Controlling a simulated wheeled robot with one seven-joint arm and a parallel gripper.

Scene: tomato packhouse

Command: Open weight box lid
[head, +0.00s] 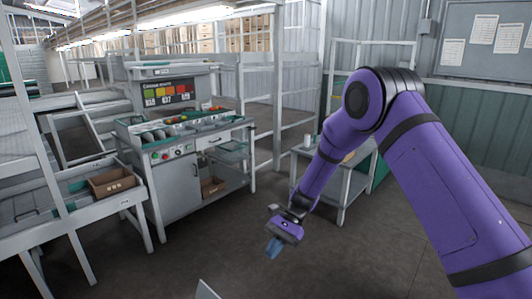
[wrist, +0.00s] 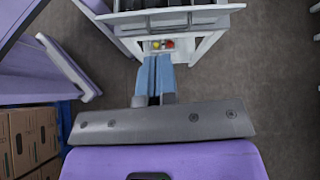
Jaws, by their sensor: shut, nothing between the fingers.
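My gripper (head: 274,248) hangs in open air above the floor in the head view, to the left of a small grey side table (head: 348,184). Its blue fingers are together and empty, also in the wrist view (wrist: 155,72). No weight box with a lid can be made out for certain. A tan object (head: 349,157) on the side table is partly hidden behind my purple arm, and I cannot tell what it is. A pale cylinder (head: 307,141) stands at that table's left end.
A grading station (head: 177,198) with a colour display (head: 168,91) and buttons stands at centre left. A cardboard box (head: 112,182) sits on the left bench, another (head: 212,186) on the station's lower shelf. Stacked cartons (wrist: 30,140) show in the wrist view. The floor between is clear.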

